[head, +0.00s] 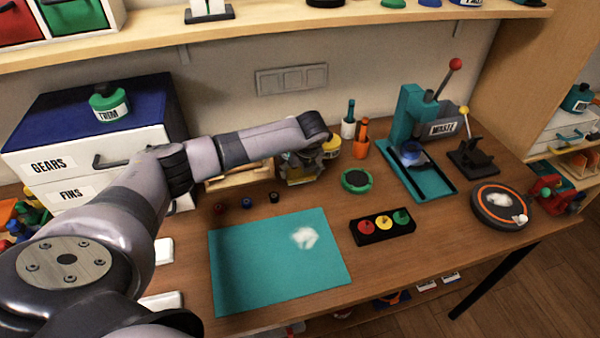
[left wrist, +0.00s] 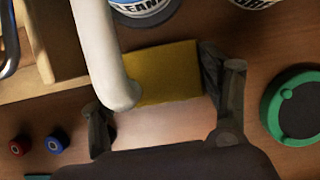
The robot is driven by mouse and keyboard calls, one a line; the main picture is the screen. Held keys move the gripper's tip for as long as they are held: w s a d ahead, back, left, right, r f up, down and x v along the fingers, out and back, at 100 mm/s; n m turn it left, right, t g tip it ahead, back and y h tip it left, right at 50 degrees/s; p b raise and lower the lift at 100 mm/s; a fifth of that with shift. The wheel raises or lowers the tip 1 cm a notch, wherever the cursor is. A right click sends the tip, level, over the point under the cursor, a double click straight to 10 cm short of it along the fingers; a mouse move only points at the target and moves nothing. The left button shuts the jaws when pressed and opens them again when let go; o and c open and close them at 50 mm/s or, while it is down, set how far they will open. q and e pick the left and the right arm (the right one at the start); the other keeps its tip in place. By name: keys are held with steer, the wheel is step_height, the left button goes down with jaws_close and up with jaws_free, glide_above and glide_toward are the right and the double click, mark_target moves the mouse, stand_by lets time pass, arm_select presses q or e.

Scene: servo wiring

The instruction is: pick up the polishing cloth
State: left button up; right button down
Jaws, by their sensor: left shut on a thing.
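A yellow folded piece, which looks like the polishing cloth (left wrist: 165,72), lies between the two fingers of my left gripper (left wrist: 165,112) in the left wrist view. The fingers are wide apart and shut on its two ends. A pale rounded bar covers part of its left side. In the head view my left gripper (head: 301,168) is over the back of the bench, beyond the teal mat (head: 250,285), and is partly hidden by its arm. The cloth is hard to make out there. My right gripper is not in view.
Bottles (left wrist: 142,10) stand just behind the cloth. A wooden tray (head: 235,178) is to its left, a green round pad (head: 356,180) to its right. Small red and blue caps (left wrist: 56,145) lie nearby. A white tuft (head: 305,237) lies on the mat. A teal press (head: 413,125) stands at right.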

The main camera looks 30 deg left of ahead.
mark_target(301, 173)
arm_select(q)
steer(key=shift+r, duration=0.1)
steer(key=shift+d+r+b, duration=0.15)
steer(key=shift+r+b, duration=0.05)
steer(key=shift+b, duration=0.15)
step_height(301, 173, up, 7)
steer(key=shift+f+b, duration=0.2)
steer(key=shift+b, duration=0.35)
steer(key=s+d+b, duration=0.2)
steer(key=s+d, duration=1.1)
steer(key=d, duration=0.2)
steer(key=shift+f, duration=0.1)
